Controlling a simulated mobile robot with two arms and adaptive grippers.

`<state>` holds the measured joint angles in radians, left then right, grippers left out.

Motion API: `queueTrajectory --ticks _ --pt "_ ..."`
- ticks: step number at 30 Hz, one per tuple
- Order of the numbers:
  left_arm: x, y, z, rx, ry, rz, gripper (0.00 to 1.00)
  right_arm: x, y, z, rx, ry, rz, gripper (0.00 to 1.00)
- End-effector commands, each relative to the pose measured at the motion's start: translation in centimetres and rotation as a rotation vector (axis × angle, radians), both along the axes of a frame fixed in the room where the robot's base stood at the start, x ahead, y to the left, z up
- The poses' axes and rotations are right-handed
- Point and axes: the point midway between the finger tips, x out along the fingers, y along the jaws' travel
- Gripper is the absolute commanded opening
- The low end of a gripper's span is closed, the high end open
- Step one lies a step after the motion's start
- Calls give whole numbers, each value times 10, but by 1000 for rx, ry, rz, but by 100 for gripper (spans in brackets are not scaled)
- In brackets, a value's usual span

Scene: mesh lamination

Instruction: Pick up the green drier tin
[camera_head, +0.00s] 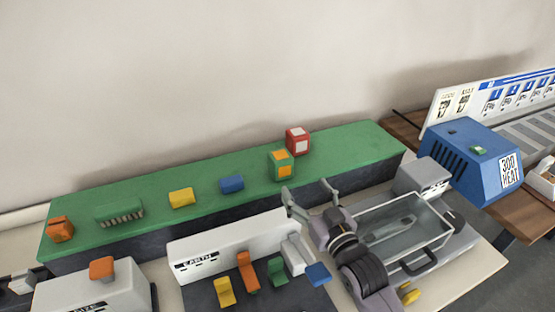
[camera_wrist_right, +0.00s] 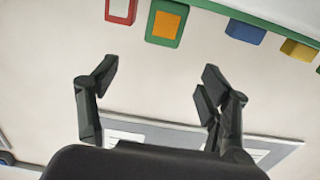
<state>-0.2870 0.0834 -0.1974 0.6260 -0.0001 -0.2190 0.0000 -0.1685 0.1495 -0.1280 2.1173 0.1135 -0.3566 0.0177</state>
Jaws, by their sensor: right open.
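The green drier tin (camera_head: 280,165) is a small green block with an orange square on its face. It stands on the long green shelf (camera_head: 140,190), left of and in front of a red tin. My right gripper (camera_head: 308,190) is open and empty, in front of the tin and slightly to its right, not touching it. In the right wrist view the green tin (camera_wrist_right: 167,24) shows at the top, beyond and between the spread fingers (camera_wrist_right: 160,75). My left gripper is not in view.
The red tin (camera_head: 297,141) with a white square stands close behind the green one. Blue (camera_head: 232,184) and yellow (camera_head: 181,198) blocks lie to its left. A white labelled box (camera_head: 225,245) and a glass-like tray (camera_head: 400,228) are in front. A blue heater (camera_head: 470,160) stands right.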

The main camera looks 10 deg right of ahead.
Motion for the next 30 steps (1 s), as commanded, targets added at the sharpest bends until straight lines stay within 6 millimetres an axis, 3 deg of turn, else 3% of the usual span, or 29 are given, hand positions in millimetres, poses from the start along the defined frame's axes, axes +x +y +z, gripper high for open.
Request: queueTrajectory --ticks 6,9,21,30 --pt "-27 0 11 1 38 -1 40 50 10 4 2 -3 1 72" --pt "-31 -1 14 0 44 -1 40 70 14 3 1 -1 0 72" --pt "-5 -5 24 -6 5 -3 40 107 22 3 1 -1 1 72" --pt "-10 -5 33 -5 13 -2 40 143 31 2 1 0 1 72"
